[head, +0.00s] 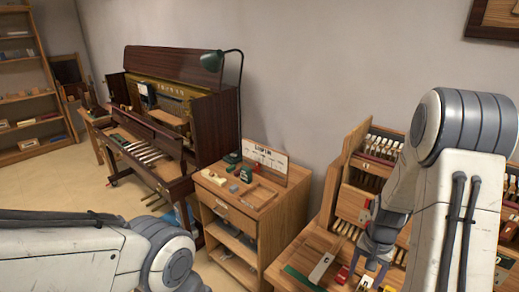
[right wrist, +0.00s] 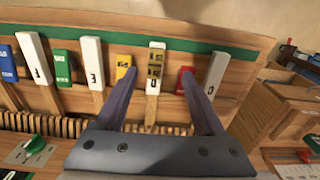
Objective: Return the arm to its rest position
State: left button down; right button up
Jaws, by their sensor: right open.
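My right arm comes in from the right in the head view, and its gripper (head: 366,268) points down in front of the wooden bench at the right. In the right wrist view the two fingers of this gripper (right wrist: 160,88) are apart. A white-topped key with a yellow block (right wrist: 155,65) shows between the fingers. I cannot tell how near the fingers are to it. No object is held between the fingers. My left arm crosses the lower left of the head view; its gripper is out of the picture.
A wooden bench (head: 303,245) with racks of keys stands at the right. Open floor lies at left.

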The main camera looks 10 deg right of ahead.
jog(key=a+r+n, duration=0.4)
jog(key=a, duration=0.5)
jog(key=a+r+n, duration=0.3)
jog(key=a+r, duration=0.1)
jog(key=a, duration=0.5)
jog(key=s+a+r+n, duration=0.2)
jog(key=s+a+n, duration=0.3)
jog(key=s, duration=0.3)
jog(key=s+a+r+n+y+b, duration=0.1)
jog(key=s+a+r+n, duration=0.2)
jog(key=s+a+n, duration=0.2)
jog(key=s+a, duration=0.2)
jog(key=s, duration=0.1)
jog(key=shift+r, duration=0.35)
dwell(0.3)
